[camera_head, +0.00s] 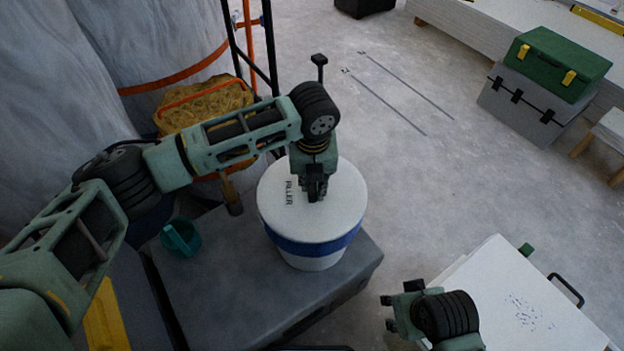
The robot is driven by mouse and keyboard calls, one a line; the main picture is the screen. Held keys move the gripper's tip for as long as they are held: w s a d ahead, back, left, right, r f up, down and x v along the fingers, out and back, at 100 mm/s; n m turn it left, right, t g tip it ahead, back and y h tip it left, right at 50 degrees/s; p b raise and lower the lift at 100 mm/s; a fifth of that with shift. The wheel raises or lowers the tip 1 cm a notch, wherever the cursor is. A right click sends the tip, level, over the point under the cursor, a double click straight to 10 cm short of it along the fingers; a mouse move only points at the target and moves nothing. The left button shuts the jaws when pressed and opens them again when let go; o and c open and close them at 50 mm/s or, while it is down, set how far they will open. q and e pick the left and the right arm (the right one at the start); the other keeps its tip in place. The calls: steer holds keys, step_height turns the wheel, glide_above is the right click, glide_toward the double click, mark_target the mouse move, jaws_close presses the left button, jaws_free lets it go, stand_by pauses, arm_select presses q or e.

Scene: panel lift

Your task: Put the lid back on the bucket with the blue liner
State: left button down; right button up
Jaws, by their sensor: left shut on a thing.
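The white round lid (343,206), marked FILLER, lies over the top of the bucket (318,263) and hides its opening. A blue band of the liner (312,247) shows around the bucket just under the lid. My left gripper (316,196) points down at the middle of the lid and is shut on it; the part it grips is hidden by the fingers. I cannot tell whether the lid rests fully on the rim or hangs slightly above it. My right gripper (388,312) is open and empty at the lower right, apart from the bucket.
The bucket stands on a dark grey box (225,295). A teal cup (181,238) is left of it, with a yellow-brown container (205,105) behind. A white panel (520,300) with a black handle lies at lower right. Green (555,62) and grey toolboxes stand far right. Floor between is clear.

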steer(key=shift+f, duration=0.1)
steer(key=shift+w+d+f, duration=0.1)
steer(key=shift+w+f, duration=0.1)
steer(key=shift+f, duration=0.45)
steer(key=shift+s+f, duration=0.1)
steer(key=shift+s+f, duration=0.1)
steer(key=shift+f, duration=0.1)
stand_by(0.4)
arm_select(q)
steer(key=c, duration=1.6)
jaws_free()
arm_select(e)
steer(key=shift+r, duration=0.1)
